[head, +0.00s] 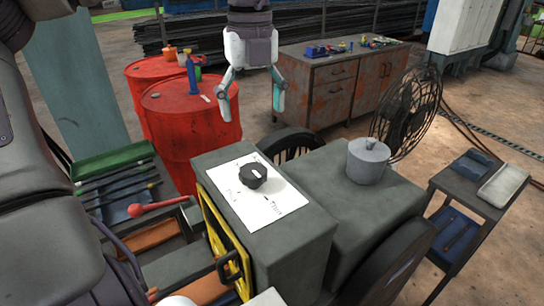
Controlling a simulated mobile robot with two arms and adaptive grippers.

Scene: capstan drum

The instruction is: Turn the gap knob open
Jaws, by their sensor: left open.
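The gap knob (253,177) is a dark round knob with a pale mark on top. It sits on a white label plate (270,212) with small dark lettering, on top of a grey machine box (295,255) at the middle front. My left gripper (251,107) hangs pointing down at the top middle, above and apart from the knob, before the red barrels and cabinet. Its two fingers are spread and nothing is between them. My right gripper is not in view.
A grey cylinder (368,161) stands on the right housing, before a dark wire fan guard (408,118). Red barrels (190,130) stand behind left. A small cart (465,190) is at right, a rusty cabinet (340,90) behind.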

